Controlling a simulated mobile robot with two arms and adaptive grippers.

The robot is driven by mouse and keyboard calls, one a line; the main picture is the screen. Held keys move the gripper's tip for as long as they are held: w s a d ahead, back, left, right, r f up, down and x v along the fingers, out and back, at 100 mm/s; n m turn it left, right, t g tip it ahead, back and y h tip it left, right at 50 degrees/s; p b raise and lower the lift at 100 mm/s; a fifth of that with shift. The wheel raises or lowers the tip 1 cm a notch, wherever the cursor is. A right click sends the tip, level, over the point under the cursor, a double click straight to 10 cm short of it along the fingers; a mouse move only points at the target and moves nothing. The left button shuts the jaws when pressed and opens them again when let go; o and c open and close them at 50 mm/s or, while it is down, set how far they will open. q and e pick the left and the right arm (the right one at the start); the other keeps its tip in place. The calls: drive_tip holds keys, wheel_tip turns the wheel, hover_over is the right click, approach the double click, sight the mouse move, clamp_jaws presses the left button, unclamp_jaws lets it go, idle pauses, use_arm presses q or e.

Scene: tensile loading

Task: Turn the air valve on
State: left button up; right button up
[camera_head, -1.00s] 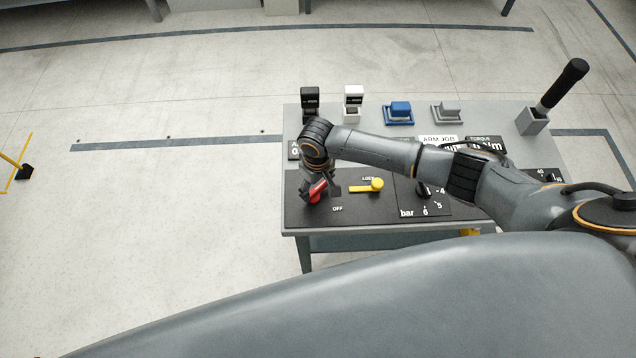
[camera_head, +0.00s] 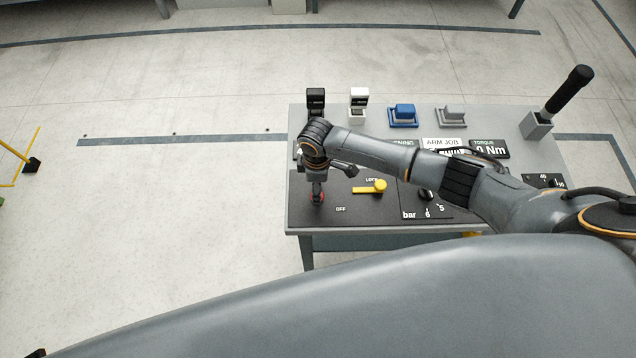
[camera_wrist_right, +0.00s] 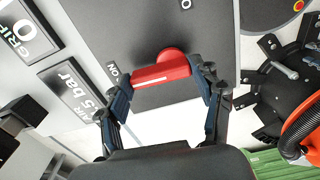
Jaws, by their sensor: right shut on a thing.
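The red air valve handle (camera_head: 317,199) sits at the left end of the black panel, mostly hidden under my right gripper (camera_head: 317,184). In the right wrist view the red handle (camera_wrist_right: 162,75) lies across between the two fingers of my right gripper (camera_wrist_right: 166,84), which is shut on it. An "ON" label (camera_wrist_right: 113,70) shows beside the handle's left end. My left gripper is not in view.
A yellow lock lever (camera_head: 372,187) and a bar dial (camera_head: 426,195) are right of the valve. A black-handled lever (camera_head: 568,91) stands at the back right.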

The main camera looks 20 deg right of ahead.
drive_tip(key=shift+n, duration=0.4)
drive_tip(key=o, duration=1.2)
drive_tip(key=shift+c, duration=0.2)
drive_tip(key=shift+r, duration=0.1)
wheel_tip(320, 180, up, 12)
